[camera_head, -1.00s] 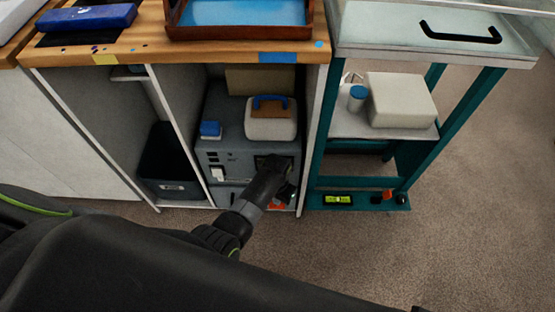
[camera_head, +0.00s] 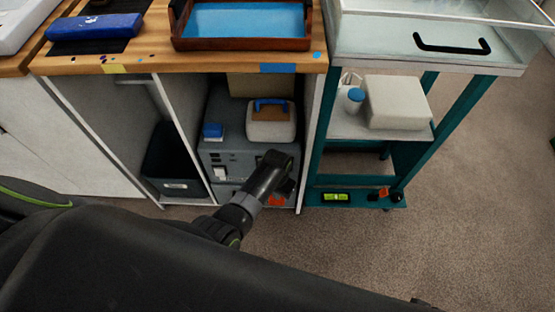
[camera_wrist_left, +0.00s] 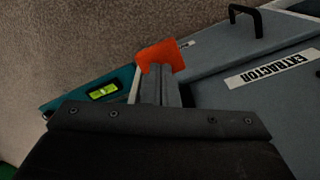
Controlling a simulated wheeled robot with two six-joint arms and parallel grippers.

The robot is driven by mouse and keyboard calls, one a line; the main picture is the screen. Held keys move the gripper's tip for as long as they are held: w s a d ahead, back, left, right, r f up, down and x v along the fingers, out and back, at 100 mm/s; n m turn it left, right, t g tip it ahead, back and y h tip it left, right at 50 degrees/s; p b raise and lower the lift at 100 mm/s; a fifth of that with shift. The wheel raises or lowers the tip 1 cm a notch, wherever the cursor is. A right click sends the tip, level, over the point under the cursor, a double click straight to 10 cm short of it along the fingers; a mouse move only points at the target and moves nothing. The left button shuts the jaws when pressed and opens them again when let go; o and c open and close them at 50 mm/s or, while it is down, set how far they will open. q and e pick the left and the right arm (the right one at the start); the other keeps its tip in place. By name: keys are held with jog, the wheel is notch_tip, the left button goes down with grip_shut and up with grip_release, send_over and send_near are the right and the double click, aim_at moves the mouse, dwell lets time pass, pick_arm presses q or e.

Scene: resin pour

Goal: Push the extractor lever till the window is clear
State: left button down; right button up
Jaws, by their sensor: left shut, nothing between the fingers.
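The extractor (camera_head: 225,163) is a grey unit in the open bay under the wooden bench. Its EXTRACTOR label (camera_wrist_left: 272,68) and a black handle (camera_wrist_left: 245,20) show in the left wrist view. The orange lever tip (camera_head: 276,201) is low at its front; it also shows in the wrist view (camera_wrist_left: 160,56). My left gripper (camera_head: 286,190) is shut and empty, pointing down by the lever. In the wrist view its fingertips (camera_wrist_left: 161,84) overlap the lever's lower edge; I cannot tell whether they touch. I cannot make out the window; my arm covers part of the extractor's front. My right gripper is out of view.
A white case (camera_head: 270,126) with a blue handle and a small blue-capped box (camera_head: 213,131) sit on the extractor. A white divider post (camera_head: 307,150) stands close right of my gripper. Right of it is a teal cart (camera_head: 330,170). Open carpet (camera_head: 480,200) lies further right.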

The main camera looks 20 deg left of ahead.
pick_arm(q)
jog(key=shift+f+b, duration=1.4)
jog(key=shift+f, duration=0.5)
jog(key=shift+r, duration=0.1)
notch_tip(320, 180, up, 4)
jog(key=p, duration=0.4)
jog(key=shift+f, duration=0.2)
jog(key=s+r+p, duration=0.1)
jog(key=p, duration=0.1)
jog(key=s+r+p, duration=0.1)
jog(key=r+p, duration=0.1)
jog(key=p, duration=0.1)
jog(key=s+r+p, duration=0.1)
jog(key=r+p, duration=0.1)
jog(key=shift+d+p, duration=0.3)
jog(key=shift+d, duration=0.1)
